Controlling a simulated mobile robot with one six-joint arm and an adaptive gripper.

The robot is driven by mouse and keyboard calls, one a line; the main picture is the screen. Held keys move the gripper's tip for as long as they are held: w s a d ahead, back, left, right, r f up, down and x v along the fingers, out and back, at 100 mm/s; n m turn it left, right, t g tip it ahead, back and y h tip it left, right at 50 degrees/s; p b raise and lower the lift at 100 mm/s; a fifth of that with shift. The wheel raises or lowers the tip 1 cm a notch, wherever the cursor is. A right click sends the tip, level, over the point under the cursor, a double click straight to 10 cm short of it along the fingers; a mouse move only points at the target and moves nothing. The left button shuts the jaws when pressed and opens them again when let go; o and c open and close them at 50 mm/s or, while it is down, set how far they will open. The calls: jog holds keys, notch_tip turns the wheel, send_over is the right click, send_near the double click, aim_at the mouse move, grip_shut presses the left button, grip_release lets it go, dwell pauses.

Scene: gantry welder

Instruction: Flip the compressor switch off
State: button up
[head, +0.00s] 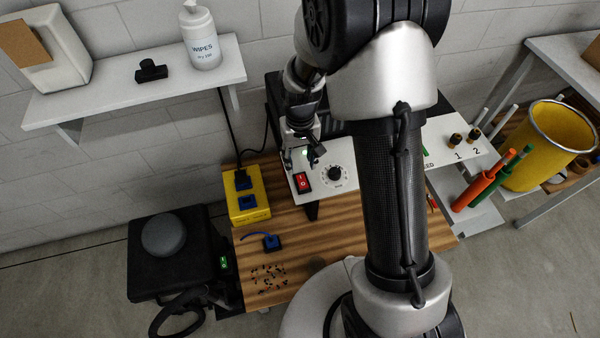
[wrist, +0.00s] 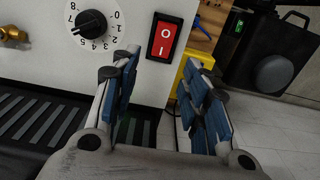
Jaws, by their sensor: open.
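A black box with a grey dome (head: 165,238), which looks like the compressor, stands at the left of the bench in the head view. A small green-lit switch (head: 223,263) is on its right side. In the wrist view the box (wrist: 262,60) is at the upper right, with the green switch (wrist: 240,27) on its edge. My gripper (head: 304,152) is at the white control panel (head: 350,170), away from the box. In the wrist view my gripper (wrist: 158,72) is open and empty, its blue-padded fingers on either side below a red rocker switch (wrist: 165,37).
The panel has a black dial (head: 335,174) beside the red switch. A yellow power box (head: 247,200) with a plug stands on the wooden bench (head: 300,250), between panel and black box. A wall shelf (head: 140,85) overhangs the left side.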

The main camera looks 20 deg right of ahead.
aim_at(300, 175)
notch_tip(300, 175, down, 6)
jog(key=shift+b, duration=0.65)
jog(key=shift+c, duration=0.2)
